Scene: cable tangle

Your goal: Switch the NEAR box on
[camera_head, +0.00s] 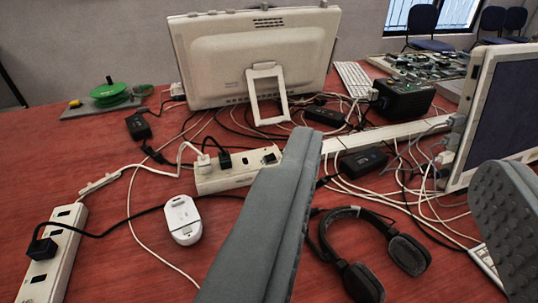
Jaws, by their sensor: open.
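My gripper (402,155) is open, its two grey fingers wide apart in the front right, with nothing between the tips. Several power boxes lie on the red table. The closest white box (62,250) is at the lower left, with a black plug (41,248) in it and dark slots; its lower end is cut off by the frame. A second white box (225,182) lies mid-table, left of my left finger, with a white plug, a black plug and a dark square part at its right end. I cannot tell the state of any switch.
White and black cables tangle across the table (120,180). A white mouse-like device (183,219) lies between the boxes. Headphones (372,250) lie between my fingers. A monitor (250,60) stands behind, a screen (500,110) at right. A green reel (108,93) sits at back left.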

